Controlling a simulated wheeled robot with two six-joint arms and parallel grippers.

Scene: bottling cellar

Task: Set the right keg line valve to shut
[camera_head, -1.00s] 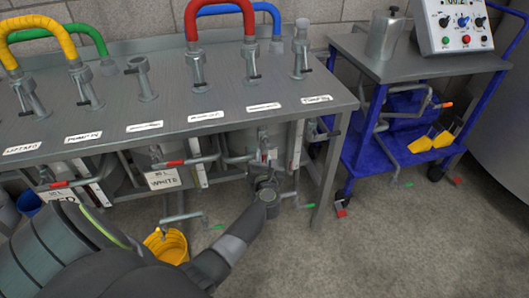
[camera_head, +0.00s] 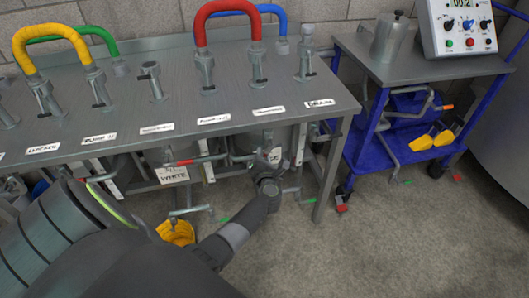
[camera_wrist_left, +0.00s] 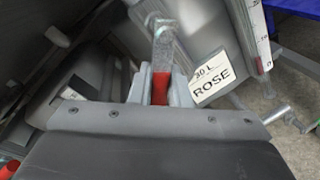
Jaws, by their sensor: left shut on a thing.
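My left gripper (camera_head: 267,158) is at the right keg under the steel bench, in front of its line valve. In the left wrist view the gripper (camera_wrist_left: 161,92) is shut on the red grip of the valve lever (camera_wrist_left: 160,86). The lever's bare metal part (camera_wrist_left: 163,45) runs on beyond the fingers. Beside it is the keg's label (camera_wrist_left: 212,76), reading 30 L ROSE. In the head view the gripper and wrist hide most of this valve, so its exact setting cannot be told. My right gripper is not in view.
The left keg, labelled WHITE (camera_head: 173,174), has its own red-handled valve (camera_head: 186,162) close by. The bench (camera_head: 130,118) hangs over the kegs. A blue trolley (camera_head: 385,150) is at right; the floor (camera_head: 330,255) in front is clear.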

